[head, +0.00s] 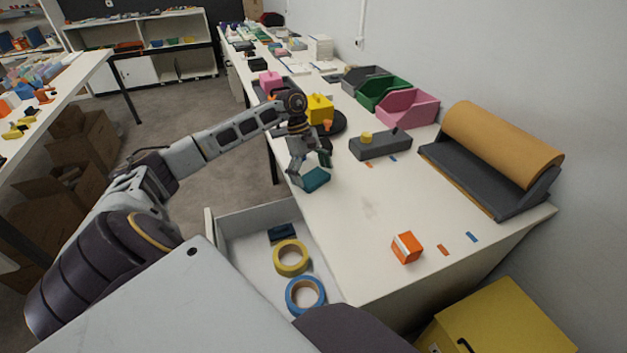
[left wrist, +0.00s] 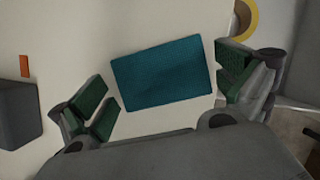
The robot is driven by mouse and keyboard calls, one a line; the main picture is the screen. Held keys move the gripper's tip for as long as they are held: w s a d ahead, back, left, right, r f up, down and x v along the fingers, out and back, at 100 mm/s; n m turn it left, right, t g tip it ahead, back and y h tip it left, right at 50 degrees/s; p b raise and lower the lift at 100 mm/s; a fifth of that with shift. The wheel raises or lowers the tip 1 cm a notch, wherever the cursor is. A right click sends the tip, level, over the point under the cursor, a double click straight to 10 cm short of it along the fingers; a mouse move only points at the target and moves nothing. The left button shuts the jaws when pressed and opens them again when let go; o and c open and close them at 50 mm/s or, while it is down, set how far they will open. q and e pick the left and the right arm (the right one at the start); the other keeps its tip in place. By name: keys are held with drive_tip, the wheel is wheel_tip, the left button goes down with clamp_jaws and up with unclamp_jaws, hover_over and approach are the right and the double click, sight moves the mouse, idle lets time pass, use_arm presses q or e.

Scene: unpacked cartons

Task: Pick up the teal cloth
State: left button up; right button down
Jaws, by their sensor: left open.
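The teal cloth (head: 316,180) is a small folded rectangle lying on the white table near its left edge in the head view. My left gripper (head: 311,165) is above it, pointing down. In the left wrist view the cloth (left wrist: 161,74) lies flat between the two green-padded fingers of my open left gripper (left wrist: 165,88), with a gap at each side. I cannot tell exactly how high the fingers are above the cloth. My right gripper does not show.
An open drawer (head: 222,240) below the table edge holds a yellow tape roll (head: 291,258), a blue tape roll (head: 305,296) and a dark block. A dark grey box (head: 380,146), a yellow block (head: 320,109) and an orange cube (head: 407,247) stand on the table. The table's middle is clear.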

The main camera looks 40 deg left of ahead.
sight(312, 176)
use_arm(q)
drive_tip(key=c, duration=0.8)
drive_tip(key=shift+r, duration=0.45)
wheel_tip(312, 176, up, 8)
drive_tip(key=shift+f+p, duration=0.15)
drive_tip(key=shift+p, duration=0.45)
drive_tip(key=shift+r, duration=0.75)
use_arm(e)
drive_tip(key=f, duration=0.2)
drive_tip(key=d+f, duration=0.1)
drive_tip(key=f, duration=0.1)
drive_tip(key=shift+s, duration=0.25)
